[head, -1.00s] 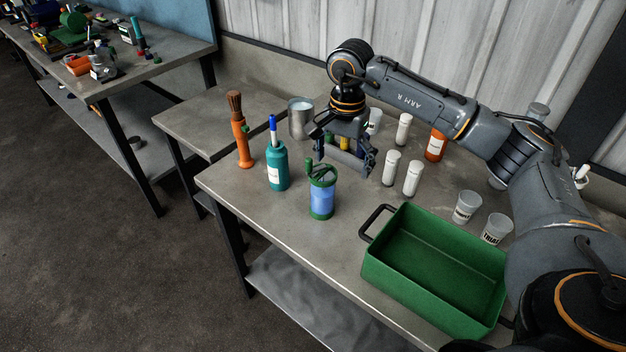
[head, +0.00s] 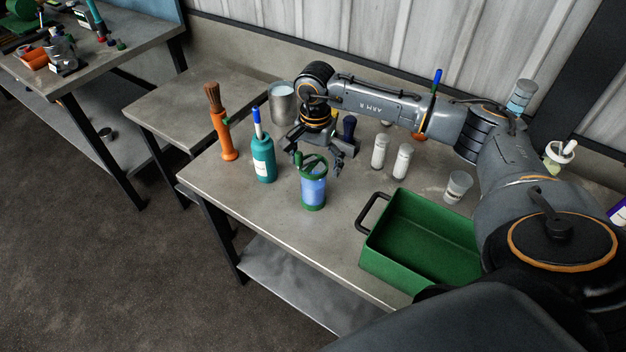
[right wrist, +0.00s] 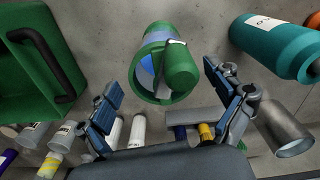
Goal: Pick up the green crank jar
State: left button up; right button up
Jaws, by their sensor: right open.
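The green crank jar (head: 313,187) stands upright on the grey table, with a clear blue body and a green crank lid and base. In the right wrist view the jar (right wrist: 165,62) lies ahead, between and beyond the two blue-padded fingers. My right gripper (head: 318,165) is open and empty, just behind the jar, its fingers apart on either side in the head view. It also shows in the right wrist view (right wrist: 165,95). I cannot tell whether a finger touches the jar. My left gripper is not in view.
A teal bottle (head: 263,160) stands close left of the jar, with an orange-handled brush (head: 222,130) beyond. A green bin (head: 405,262) is at the right front. White bottles (head: 380,151) and a metal cup (head: 282,103) stand behind. The table front by the jar is clear.

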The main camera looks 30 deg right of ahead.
jog(key=f+p, duration=0.2)
jog(key=f, duration=0.2)
jog(key=shift+w+f+p, duration=0.15)
jog(key=shift+w+p, duration=0.05)
jog(key=shift+p, duration=0.1)
jog(key=shift+f, duration=0.3)
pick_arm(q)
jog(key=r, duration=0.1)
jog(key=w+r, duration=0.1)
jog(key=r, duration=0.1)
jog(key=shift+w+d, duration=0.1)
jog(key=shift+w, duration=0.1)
pick_arm(e)
jog(key=shift+f, duration=0.1)
jog(key=shift+c, duration=0.5)
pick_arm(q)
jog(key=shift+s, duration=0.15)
pick_arm(e)
jog(key=c, duration=1.5)
